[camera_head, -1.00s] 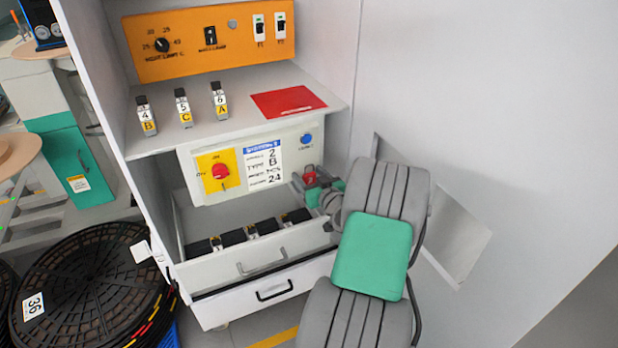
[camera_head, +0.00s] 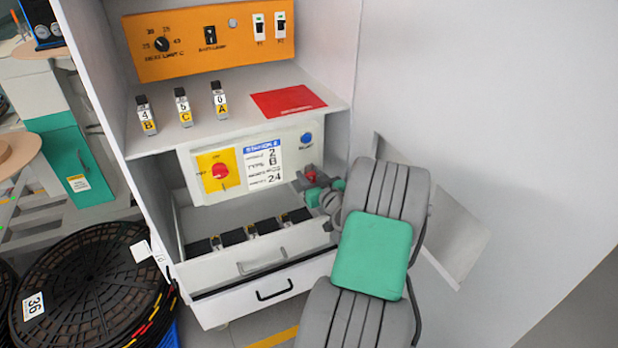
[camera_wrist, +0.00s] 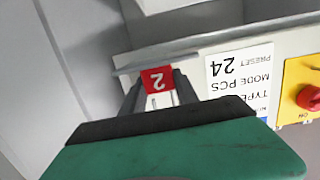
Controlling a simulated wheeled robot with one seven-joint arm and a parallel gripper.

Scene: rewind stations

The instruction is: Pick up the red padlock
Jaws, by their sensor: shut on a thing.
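The red padlock (camera_wrist: 157,80) shows in the wrist view with a white "2" on it, upside down, between the dark fingertips of my gripper (camera_wrist: 152,95). The gripper is shut on it. In the head view the padlock (camera_head: 310,176) is a small red spot at the right end of the white station panel, below the blue button. My gripper (camera_head: 312,187) reaches it from the lower right. The shackle is not clear in either view, and I cannot tell whether the padlock touches anything besides the fingers.
The panel has a red knob on a yellow plate (camera_head: 221,171) and a label (camera_head: 264,164). An open drawer (camera_head: 262,263) holding several dark blocks lies below. A shelf above carries three small labelled parts (camera_head: 182,107) and a red sheet (camera_head: 288,101). A grey wall is on the right.

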